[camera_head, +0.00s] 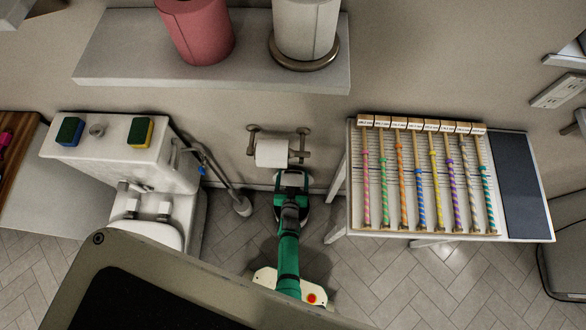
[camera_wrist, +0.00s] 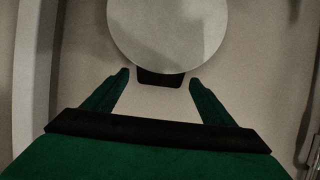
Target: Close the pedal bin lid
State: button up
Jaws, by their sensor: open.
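A round pale disc (camera_wrist: 168,30), which looks like the pedal bin's lid, fills the top middle of the wrist view. A small black part (camera_wrist: 160,78) sits at its lower edge. My gripper (camera_wrist: 159,77) is open, with one green finger on each side of that black part. I cannot tell whether the fingers touch anything. In the head view, my gripper (camera_head: 291,182) is low near the wall, below the toilet roll. My green arm hides most of what stands there, so the bin's body and the lid's angle are unclear.
A toilet roll (camera_head: 272,153) hangs on a wall holder just above my gripper. A toilet (camera_head: 150,232) and a brush (camera_head: 242,206) stand to the left. A white table (camera_head: 540,229) with several striped sticks is to the right. A large grey-rimmed panel (camera_head: 160,257) covers the lower foreground.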

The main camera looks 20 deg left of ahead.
jog(key=c, duration=1.5)
jog(key=shift+s+d, duration=0.1)
jog(key=shift+s, duration=0.25)
